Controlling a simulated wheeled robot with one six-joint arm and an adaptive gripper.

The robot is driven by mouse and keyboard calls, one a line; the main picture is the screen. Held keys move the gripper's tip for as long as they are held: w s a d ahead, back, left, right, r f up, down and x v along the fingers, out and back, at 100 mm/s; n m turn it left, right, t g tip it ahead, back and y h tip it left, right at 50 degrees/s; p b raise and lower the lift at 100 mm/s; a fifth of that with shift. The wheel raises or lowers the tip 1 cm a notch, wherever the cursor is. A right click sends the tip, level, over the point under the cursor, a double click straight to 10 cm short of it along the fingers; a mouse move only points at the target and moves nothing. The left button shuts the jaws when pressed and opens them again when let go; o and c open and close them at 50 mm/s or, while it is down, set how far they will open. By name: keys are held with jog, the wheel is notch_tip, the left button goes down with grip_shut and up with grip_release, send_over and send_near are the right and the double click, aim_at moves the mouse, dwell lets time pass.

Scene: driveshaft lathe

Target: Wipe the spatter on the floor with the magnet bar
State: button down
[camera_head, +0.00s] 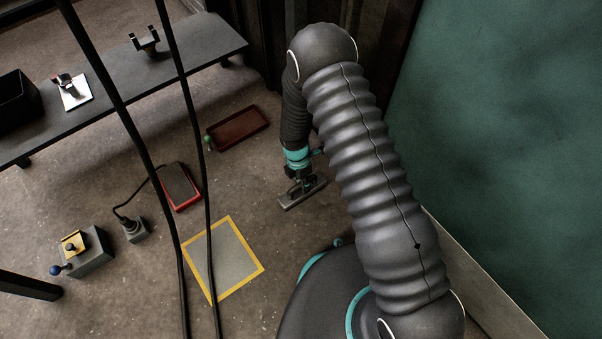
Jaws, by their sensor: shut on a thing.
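My gripper (300,182) points down at the floor right of the middle, below the teal band of my wrist. It is shut on the magnet bar (302,194), a flat grey bar lying crosswise under the fingers. The bar is at or just above the floor; I cannot tell if it touches. No distinct spatter can be made out; small pale specks are scattered over the brown floor, and my arm hides the floor to the right.
A yellow-bordered grey square (225,262) lies left of my base. A dark red tray (238,129), a red-edged pedal (181,187) and a grey box with levers (84,252) stand on the floor. A dark bench (190,48) is behind. Black cables hang in front. A green panel (510,130) bounds the right.

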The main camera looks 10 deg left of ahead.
jog(key=shift+r+p, duration=0.85)
jog(key=shift+r, duration=1)
